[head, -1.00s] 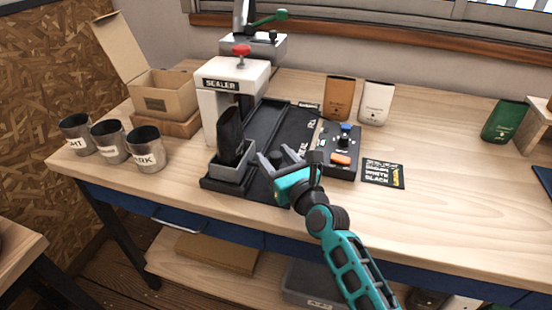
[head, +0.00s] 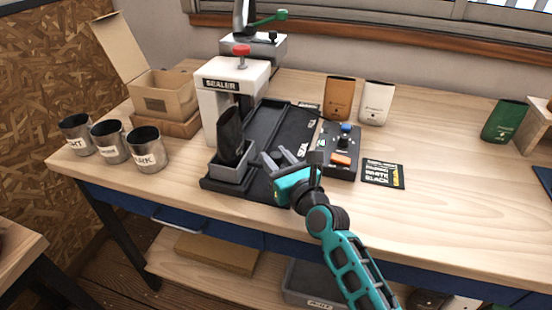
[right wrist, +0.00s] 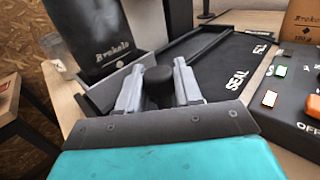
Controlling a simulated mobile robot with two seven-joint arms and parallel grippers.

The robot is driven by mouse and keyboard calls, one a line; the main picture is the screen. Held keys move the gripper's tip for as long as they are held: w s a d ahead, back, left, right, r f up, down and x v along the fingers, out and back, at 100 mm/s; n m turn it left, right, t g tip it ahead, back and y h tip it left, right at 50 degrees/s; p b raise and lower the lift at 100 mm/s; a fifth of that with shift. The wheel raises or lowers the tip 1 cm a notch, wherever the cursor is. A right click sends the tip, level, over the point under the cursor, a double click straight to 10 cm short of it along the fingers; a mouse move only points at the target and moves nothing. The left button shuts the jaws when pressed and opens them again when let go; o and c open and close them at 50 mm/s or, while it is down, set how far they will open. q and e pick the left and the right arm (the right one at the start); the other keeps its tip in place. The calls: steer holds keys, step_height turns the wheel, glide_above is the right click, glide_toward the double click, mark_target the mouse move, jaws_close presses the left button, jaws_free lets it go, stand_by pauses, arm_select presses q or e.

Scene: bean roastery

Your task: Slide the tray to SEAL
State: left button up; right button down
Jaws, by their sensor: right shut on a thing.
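The small grey tray (head: 226,175) sits at the left end of the black slide base (head: 262,187), in front of the sealer (head: 236,86). A black bag (head: 231,135) stands in it, leaning slightly; the bag also shows in the right wrist view (right wrist: 98,40). My right gripper (head: 276,158) is at the tray's right side. In the right wrist view its fingers are shut on a black knob (right wrist: 158,87) beside the tray wall (right wrist: 103,93). My left gripper is out of view.
A control box (head: 340,160) with buttons stands close right of the gripper, with a black card (head: 383,174) beside it. Three metal cups (head: 147,150) and an open carton (head: 165,95) are left. Brown and white bags (head: 376,102) stand behind. The table's right front is clear.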

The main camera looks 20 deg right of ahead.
steer(key=w+d, duration=0.1)
steer(key=w, duration=0.1)
steer(key=w+d+b, duration=0.1)
steer(key=w, duration=0.1)
steer(key=w+d+b, duration=0.1)
steer(key=w+d, duration=0.1)
steer(key=shift+d+f, duration=0.1)
steer(key=shift+f, duration=0.05)
steer(key=shift+w+d+b, duration=0.3)
steer(key=shift+w+d, duration=0.05)
steer(key=shift+w, duration=0.25)
steer(key=c, duration=0.9)
jaws_free()
steer(key=shift+o, duration=0.2)
steer(key=shift+s, duration=0.1)
